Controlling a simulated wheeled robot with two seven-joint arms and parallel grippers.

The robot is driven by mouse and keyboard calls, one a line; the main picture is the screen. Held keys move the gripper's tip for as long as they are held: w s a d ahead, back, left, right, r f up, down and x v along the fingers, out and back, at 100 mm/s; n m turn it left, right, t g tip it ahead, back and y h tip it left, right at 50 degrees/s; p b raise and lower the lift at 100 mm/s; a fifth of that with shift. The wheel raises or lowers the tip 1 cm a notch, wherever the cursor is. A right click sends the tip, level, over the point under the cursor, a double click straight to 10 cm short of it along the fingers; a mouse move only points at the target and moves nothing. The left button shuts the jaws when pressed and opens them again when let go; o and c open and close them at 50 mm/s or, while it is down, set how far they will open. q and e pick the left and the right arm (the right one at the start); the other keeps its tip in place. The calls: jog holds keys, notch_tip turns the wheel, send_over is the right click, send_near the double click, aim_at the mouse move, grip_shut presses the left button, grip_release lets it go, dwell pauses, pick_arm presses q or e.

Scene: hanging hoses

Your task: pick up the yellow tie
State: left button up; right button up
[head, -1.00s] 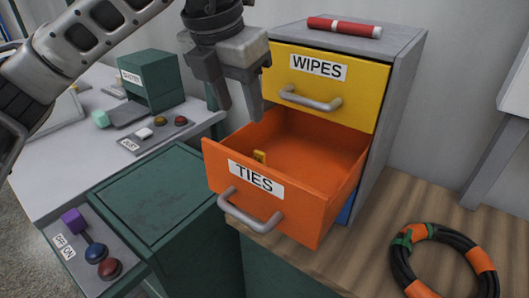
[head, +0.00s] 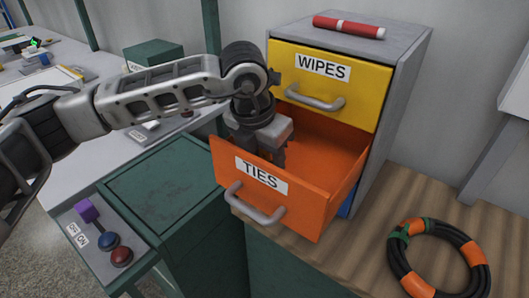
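An orange drawer labelled TIES (head: 320,204) stands pulled out below the yellow WIPES drawer (head: 355,88) of a small grey cabinet. My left gripper (head: 277,158) points down inside the open TIES drawer, near its left side. Its fingertips are partly hidden behind the drawer's front wall. The yellow tie does not show now; the gripper and the drawer front cover the place where it lay. I cannot tell whether the fingers are open or shut on it. My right gripper is not in view.
A coiled black hose with orange and green bands (head: 438,258) lies on the wooden top (head: 400,205) at the right. A red tube (head: 348,27) lies on the cabinet. A dark green box (head: 165,185) and a panel with buttons (head: 90,255) are at the left.

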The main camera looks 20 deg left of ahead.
pick_arm(q)
jog(key=shift+f, duration=0.1)
grip_shut()
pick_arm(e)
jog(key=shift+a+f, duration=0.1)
pick_arm(q)
jog(key=shift+r+b, duration=0.45)
jog(key=shift+r, duration=0.15)
jog(key=s+d+r+b, duration=0.1)
jog(key=s+d+r, duration=0.2)
jog(key=r, duration=0.1)
jog(key=s+d+r+b, duration=0.1)
jog(key=s+d+r, duration=0.2)
jog(key=s, duration=0.1)
jog(key=s+d+r+b, duration=0.2)
jog(key=s+r, duration=0.1)
jog(key=r, duration=0.1)
jog(key=shift+s+d+r, duration=0.25)
jog(key=shift+d+r, duration=0.1)
jog(key=shift+d, duration=0.05)
jog(key=shift+s+d+r, duration=0.1)
jog(key=shift+s+d, duration=0.05)
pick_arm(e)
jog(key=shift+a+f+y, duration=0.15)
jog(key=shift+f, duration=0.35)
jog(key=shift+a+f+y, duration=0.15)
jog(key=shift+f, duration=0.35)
